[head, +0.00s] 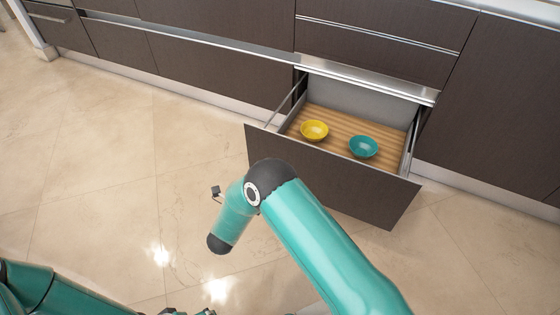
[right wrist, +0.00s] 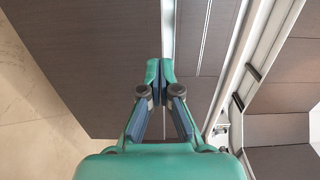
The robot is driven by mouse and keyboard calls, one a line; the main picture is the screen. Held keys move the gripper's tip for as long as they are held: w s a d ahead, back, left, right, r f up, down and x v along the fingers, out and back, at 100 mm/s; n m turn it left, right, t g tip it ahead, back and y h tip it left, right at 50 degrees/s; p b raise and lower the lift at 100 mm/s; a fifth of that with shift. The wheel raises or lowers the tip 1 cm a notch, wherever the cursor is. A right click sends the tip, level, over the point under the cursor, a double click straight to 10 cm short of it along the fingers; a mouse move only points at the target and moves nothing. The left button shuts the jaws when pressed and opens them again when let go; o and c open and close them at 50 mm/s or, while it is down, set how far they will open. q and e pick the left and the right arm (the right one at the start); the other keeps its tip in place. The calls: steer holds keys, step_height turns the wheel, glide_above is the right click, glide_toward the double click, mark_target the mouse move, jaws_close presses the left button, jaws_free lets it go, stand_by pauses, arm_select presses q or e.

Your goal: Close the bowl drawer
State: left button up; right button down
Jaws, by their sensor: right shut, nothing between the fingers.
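The bowl drawer (head: 330,180) is pulled far out from the dark cabinets in the head view, its front panel standing away from them. A yellow bowl (head: 314,130) and a teal bowl (head: 363,147) sit apart on its wooden floor. My right arm crosses in front of the drawer's lower left part. My right gripper (right wrist: 160,72) is shut and empty in the right wrist view, with a dark panel beyond its fingertips; contact cannot be told. I cannot make out the right gripper in the head view. My left gripper (head: 188,312) is barely in view at the bottom edge.
Other closed drawers and doors (head: 200,65) line the back, with a metal strip along them. A closed panel (head: 495,110) stands right of the open drawer. The beige tiled floor (head: 100,190) is clear to the left.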

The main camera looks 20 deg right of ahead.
mark_target(288, 139)
steer(key=b+x, duration=0.3)
steer(key=x, duration=0.9)
steer(key=shift+w+d+r+b, duration=0.1)
steer(key=shift+w+d+b, duration=0.1)
steer(key=shift+d+b, duration=0.15)
steer(key=shift+w+d+r, duration=0.1)
steer(key=shift+w+d, duration=0.2)
steer(key=shift+d, duration=0.1)
steer(key=shift+d, duration=0.1)
